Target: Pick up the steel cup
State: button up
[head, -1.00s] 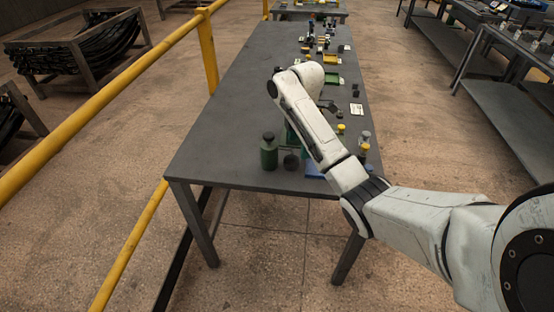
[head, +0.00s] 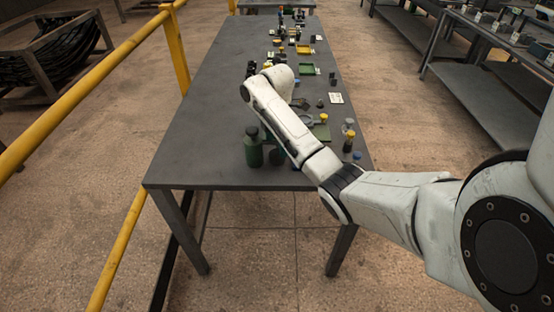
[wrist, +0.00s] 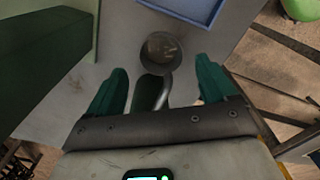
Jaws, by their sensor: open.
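In the wrist view, the steel cup (wrist: 160,52) is a round grey cup seen from above, just beyond my fingertips. A curved piece that looks like its handle points back between the fingers. My gripper (wrist: 159,86) has two dark green fingers spread apart, one on each side, with nothing clasped between them. In the head view, my arm covers the near end of the table, and I cannot make out the cup or the gripper clearly there.
A dark green block-like thing (wrist: 45,45) fills the wrist view's upper left. A blue tray (wrist: 208,19) lies just past the cup. In the head view, a green bottle (head: 253,150) stands left of my arm. The grey table (head: 205,110) is clear on its left side.

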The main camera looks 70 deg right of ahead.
aim_at(277, 150)
notch_tip(277, 150, down, 4)
jog(key=shift+s+f, duration=0.1)
jog(key=c, duration=1.2)
jog(key=shift+o, duration=0.2)
dwell(0.5)
jog(key=shift+c, duration=0.6)
